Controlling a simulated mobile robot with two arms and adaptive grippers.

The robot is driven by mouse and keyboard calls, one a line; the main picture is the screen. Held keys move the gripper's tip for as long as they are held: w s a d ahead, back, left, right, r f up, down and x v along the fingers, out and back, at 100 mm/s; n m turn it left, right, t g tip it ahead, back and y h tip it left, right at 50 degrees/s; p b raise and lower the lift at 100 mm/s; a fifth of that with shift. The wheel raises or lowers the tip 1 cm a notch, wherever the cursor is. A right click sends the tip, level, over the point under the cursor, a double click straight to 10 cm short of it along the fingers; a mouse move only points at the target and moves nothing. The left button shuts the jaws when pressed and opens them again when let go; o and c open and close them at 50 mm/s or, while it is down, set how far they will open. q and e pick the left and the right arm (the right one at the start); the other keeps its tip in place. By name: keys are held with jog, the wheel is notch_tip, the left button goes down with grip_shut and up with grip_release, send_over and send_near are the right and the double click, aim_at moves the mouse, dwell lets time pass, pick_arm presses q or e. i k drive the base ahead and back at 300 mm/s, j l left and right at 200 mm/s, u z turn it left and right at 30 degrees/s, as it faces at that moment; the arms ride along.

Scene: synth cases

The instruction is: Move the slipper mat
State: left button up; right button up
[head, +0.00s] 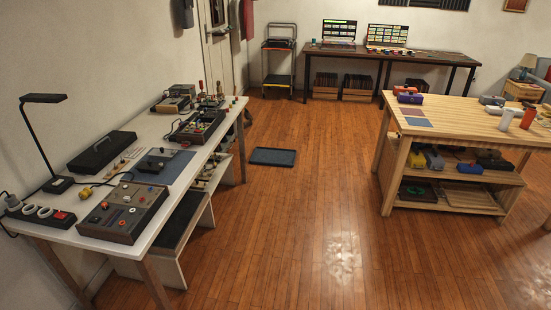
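A dark blue-grey mat (273,157) with a slightly raised darker rim lies flat on the wooden floor. It is just right of the far end of the white table, and nothing lies on it. No slippers show on it. Neither of my grippers is in view.
A white table (161,176) with synth gear and a lamp stands at left. A wooden workbench (464,112) with shelves stands at right. A dark desk (398,55) and a small cart (280,57) are at the back. The floor (300,210) between is clear.

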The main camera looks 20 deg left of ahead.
aim_at(261, 156)
jog(key=i+u, duration=0.15)
jog(key=i, duration=4.15)
